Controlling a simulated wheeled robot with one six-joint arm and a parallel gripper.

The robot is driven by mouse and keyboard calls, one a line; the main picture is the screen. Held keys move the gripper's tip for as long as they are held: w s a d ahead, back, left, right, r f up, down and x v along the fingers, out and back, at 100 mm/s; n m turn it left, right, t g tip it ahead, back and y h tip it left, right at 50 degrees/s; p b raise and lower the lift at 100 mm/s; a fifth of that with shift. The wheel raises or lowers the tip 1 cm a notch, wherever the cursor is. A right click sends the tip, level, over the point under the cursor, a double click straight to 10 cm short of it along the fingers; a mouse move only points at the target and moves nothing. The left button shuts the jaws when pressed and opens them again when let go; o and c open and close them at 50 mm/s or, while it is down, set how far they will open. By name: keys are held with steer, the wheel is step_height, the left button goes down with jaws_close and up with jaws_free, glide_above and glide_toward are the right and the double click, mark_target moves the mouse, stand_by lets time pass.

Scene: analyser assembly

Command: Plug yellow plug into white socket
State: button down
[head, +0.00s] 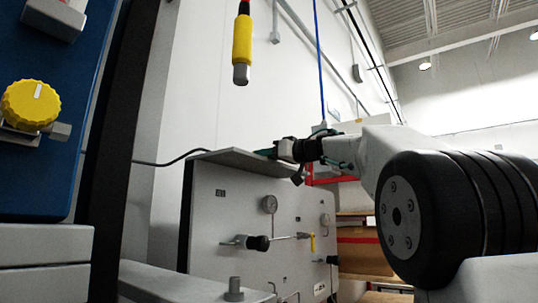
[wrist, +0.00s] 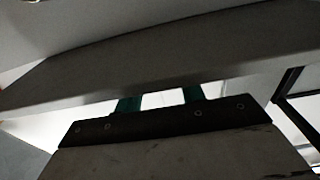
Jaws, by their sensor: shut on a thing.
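My gripper (head: 268,153) is at the top right edge of a grey plate on the panel cabinet, pointing left. In the wrist view its two green fingers (wrist: 160,101) stand apart and run out of sight behind a broad grey edge (wrist: 150,72). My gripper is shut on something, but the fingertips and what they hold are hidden. A dark cable (head: 170,163) runs from the left to behind the grey plate. A yellow plug-like body (head: 242,45) with a grey lower end hangs at the top, well away from my gripper. I cannot make out a white socket.
The grey cabinet (head: 229,205) with gauges and valve handles stands below my gripper. The grey plate (head: 235,160) lies on top, close to my fingers. A blue unit with a yellow knob (head: 30,104) is at the left. A blue line (head: 318,60) hangs behind.

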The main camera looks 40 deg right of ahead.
steer(key=c, duration=0.8)
jaws_free()
steer(key=v, duration=0.7)
steer(key=shift+s+d, duration=0.15)
steer(key=shift+s, duration=0.2)
